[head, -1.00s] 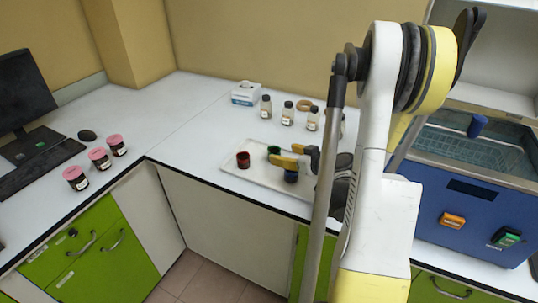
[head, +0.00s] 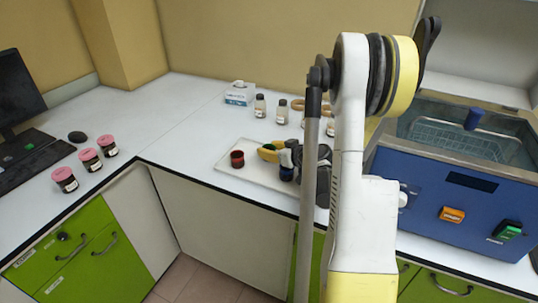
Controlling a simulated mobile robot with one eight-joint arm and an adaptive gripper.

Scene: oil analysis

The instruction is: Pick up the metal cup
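A white tray (head: 226,167) on the bench bears small coloured cups. A dark red cup (head: 237,159) stands upright at its left. A dark blue cup (head: 286,173) stands near the front, partly covered by my gripper. A green cup (head: 269,147) is at the fingertips, mostly hidden. My gripper (head: 270,153), with yellow fingertips, reaches in low from the right over the tray. Its near finger covers the green cup's front. Whether the fingers touch or hold that cup cannot be told. None of the cups looks plainly bare metal.
Several small bottles (head: 260,106) and a white box (head: 239,93) stand behind the tray. Jars with pink lids (head: 89,159) stand left. A blue bath (head: 450,195) is at the right. My arm hides the tray's right side.

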